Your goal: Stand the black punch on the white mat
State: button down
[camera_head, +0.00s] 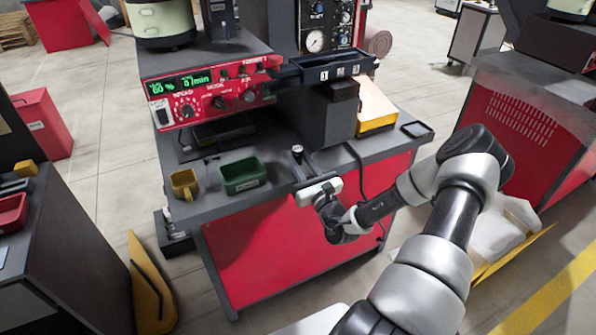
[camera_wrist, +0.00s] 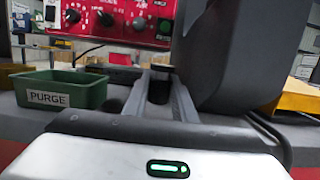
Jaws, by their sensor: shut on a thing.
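The black punch (camera_wrist: 159,86) is a short dark upright cylinder between the fingers of my gripper (camera_wrist: 160,97) in the wrist view. In the head view, the small knob-like top of the punch (camera_head: 297,149) shows at my gripper (camera_head: 299,163), over the front part of the dark bench top. My gripper is shut on the punch. The fingers and hand hide its lower end, so I cannot tell whether it touches the bench. I cannot make out a white mat in either view.
A green PURGE bin (camera_head: 243,175) and a yellow cup (camera_head: 184,184) stand left of my gripper. A dark block-shaped housing (camera_head: 326,112) and a yellow-sided box (camera_head: 376,106) stand behind and right. The red controller (camera_head: 210,92) is at the back. A cable runs down the bench front.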

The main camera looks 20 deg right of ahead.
jog(key=shift+f+b, duration=0.45)
jog(key=shift+f, duration=1.3)
jog(key=shift+f, duration=0.1)
jog(key=c, duration=1.5)
grip_release()
jog(key=shift+o, duration=0.2)
